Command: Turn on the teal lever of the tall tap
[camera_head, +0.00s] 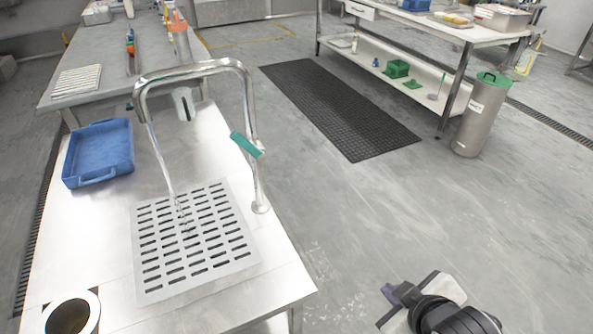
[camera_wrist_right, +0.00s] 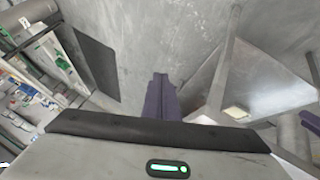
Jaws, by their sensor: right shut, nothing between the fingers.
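The tall tap (camera_head: 250,130) is a chrome gooseneck standing at the right edge of the steel counter. Its teal lever (camera_head: 246,144) sticks out from the upright and tilts down to the right. Water runs from the spout onto the slotted drain grate (camera_head: 195,240). My right gripper (camera_head: 390,292) is at the lower right of the head view, over the floor and well apart from the tap. Its purple fingers also show shut and empty in the right wrist view (camera_wrist_right: 157,95). My left gripper is not in view.
A blue tray (camera_head: 98,148) and a round opening (camera_head: 70,316) are on the steel counter (camera_head: 110,235). A black floor mat (camera_head: 340,110), a metal bin with a green lid (camera_head: 480,120) and a shelved bench (camera_head: 400,65) stand beyond. The floor between is clear.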

